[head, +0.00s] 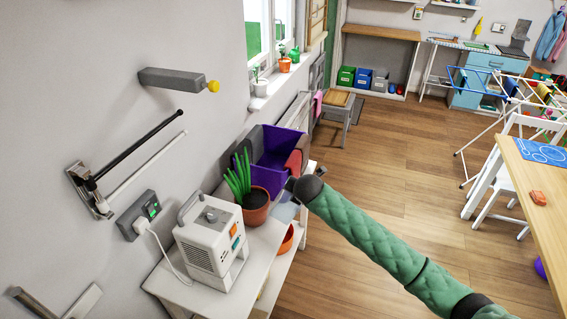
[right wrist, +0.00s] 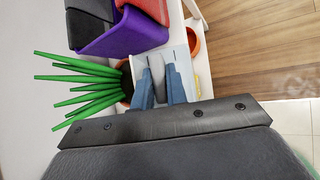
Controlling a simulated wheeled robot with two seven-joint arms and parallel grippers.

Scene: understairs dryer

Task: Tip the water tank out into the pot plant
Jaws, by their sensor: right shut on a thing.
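The pot plant, long green leaves in a terracotta pot (head: 256,206), stands on the white shelf unit behind the white dryer-like machine (head: 205,245). Its leaves (right wrist: 85,85) spread at left in the right wrist view. My right gripper (head: 289,192) is just right of the pot, at the shelf's edge. It is shut on a pale, bluish-grey piece (head: 285,212), which looks like the water tank and is mostly hidden by the gripper. In the right wrist view, the fingers (right wrist: 161,78) close on a grey part of it, beside the pot. Whether it is tilted or holds water I cannot tell. My left gripper is out of view.
A purple bin (head: 275,160) with dark and red things stands just behind the plant. An orange bowl (head: 287,238) is on the lower shelf. A wall socket with a plug (head: 140,215) is at left.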

